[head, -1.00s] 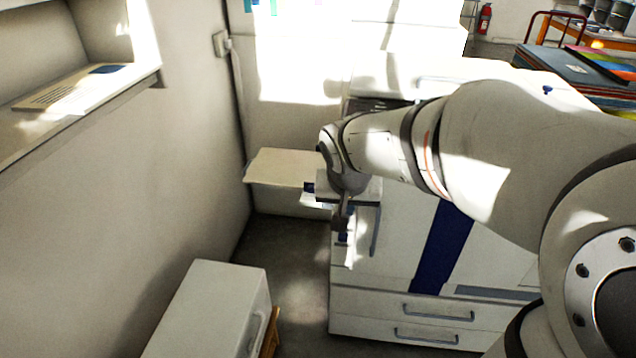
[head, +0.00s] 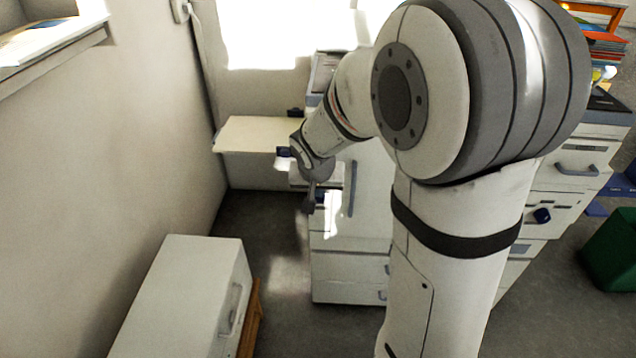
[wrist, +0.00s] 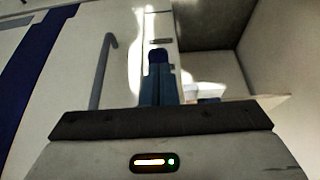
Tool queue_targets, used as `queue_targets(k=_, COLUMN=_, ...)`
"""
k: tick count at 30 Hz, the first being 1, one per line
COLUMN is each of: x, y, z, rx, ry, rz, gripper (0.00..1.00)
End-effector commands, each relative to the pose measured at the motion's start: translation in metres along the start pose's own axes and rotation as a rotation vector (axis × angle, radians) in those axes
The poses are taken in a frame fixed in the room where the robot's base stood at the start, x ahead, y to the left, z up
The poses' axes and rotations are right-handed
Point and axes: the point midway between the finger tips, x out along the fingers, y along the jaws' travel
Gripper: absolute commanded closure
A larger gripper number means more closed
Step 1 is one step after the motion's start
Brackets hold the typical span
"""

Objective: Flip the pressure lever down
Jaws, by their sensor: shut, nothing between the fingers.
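A small dark blue lever-like part (head: 320,196) shows on the front left of the white machine (head: 340,265), just right of my gripper (head: 309,204) in the head view. In the wrist view a blue rounded part (wrist: 158,56) stands just beyond my fingertips (wrist: 158,82), in line with them. My gripper is shut and empty, with its fingers together. I cannot tell whether the fingers touch the blue part, and its lower portion is hidden behind them. Whether this is the pressure lever is not certain.
A long vertical handle (head: 352,190) is on the machine's front, right of my gripper. A beige side tray (head: 250,134) sticks out to the left. A white cabinet (head: 180,290) stands at lower left. Grey floor (head: 265,215) between them is clear.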

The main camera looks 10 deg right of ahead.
Motion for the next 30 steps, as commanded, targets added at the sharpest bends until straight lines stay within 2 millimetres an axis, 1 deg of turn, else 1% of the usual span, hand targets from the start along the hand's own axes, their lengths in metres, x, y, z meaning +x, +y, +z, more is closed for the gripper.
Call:
queue_targets(k=1, x=0.005, y=0.000, z=0.001, rx=0.000, ry=-0.001, rz=0.001, gripper=1.00)
queue_targets(k=3, x=0.007, y=0.000, z=0.001, rx=-0.001, ry=0.000, rz=0.000, gripper=1.00)
queue_targets(k=15, x=0.009, y=0.000, z=0.001, rx=-0.001, ry=0.001, rz=0.000, gripper=1.00)
queue_targets(k=23, x=0.026, y=0.000, z=0.008, rx=0.000, ry=0.000, rz=0.000, gripper=1.00)
queue_targets(k=30, x=0.027, y=0.001, z=0.009, rx=0.000, ry=-0.006, rz=0.003, gripper=1.00)
